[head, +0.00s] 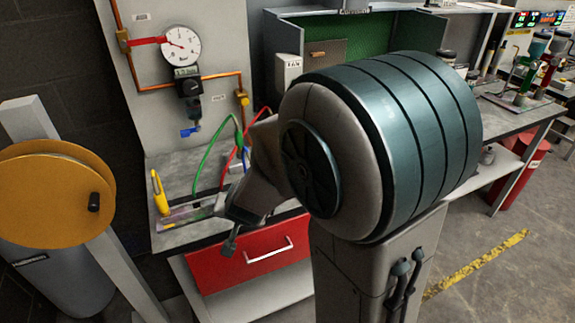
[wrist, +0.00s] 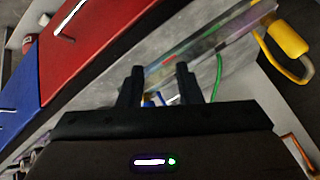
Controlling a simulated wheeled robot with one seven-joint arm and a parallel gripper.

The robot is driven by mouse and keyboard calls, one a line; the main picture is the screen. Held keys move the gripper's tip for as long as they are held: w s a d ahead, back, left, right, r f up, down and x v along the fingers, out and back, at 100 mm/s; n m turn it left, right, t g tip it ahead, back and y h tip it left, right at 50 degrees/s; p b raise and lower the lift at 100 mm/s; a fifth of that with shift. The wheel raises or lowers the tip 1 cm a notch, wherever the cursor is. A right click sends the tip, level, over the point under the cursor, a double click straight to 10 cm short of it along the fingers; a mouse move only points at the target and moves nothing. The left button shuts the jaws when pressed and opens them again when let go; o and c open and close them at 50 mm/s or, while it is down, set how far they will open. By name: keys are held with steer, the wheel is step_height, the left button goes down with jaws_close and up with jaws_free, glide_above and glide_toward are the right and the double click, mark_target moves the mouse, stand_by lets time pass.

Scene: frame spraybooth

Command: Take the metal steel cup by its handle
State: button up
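I cannot pick out a steel cup with a handle for certain in either view. A small grey cylinder (head: 487,156) stands by the right bench in the head view, too small to tell whether it has a handle. My arm hides much of the middle of the bench. My gripper (head: 230,243) hangs near the front edge of the left bench, above the red drawer. In the wrist view my gripper (wrist: 160,72) has its two dark fingers apart, with nothing held between them.
A red drawer (head: 248,262) with a light handle is under the left bench. Coloured hoses run behind. A gold reel (head: 50,195) stands left. Floor is open at right.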

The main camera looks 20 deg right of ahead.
steer(key=w+d+f+m+h, duration=0.1)
steer(key=w+d+h, duration=0.1)
steer(key=d, duration=0.4)
steer(key=w+d+f+m+h+p, duration=0.1)
steer(key=w+d+f+m+h, duration=0.1)
steer(key=d+h, duration=0.3)
steer(key=w+d+f+m+h, duration=0.2)
steer(key=w+d+h, duration=0.1)
steer(key=d, duration=0.6)
steer(key=shift+w+d+h, duration=0.25)
steer(key=shift+h, duration=0.45)
jaws_close()
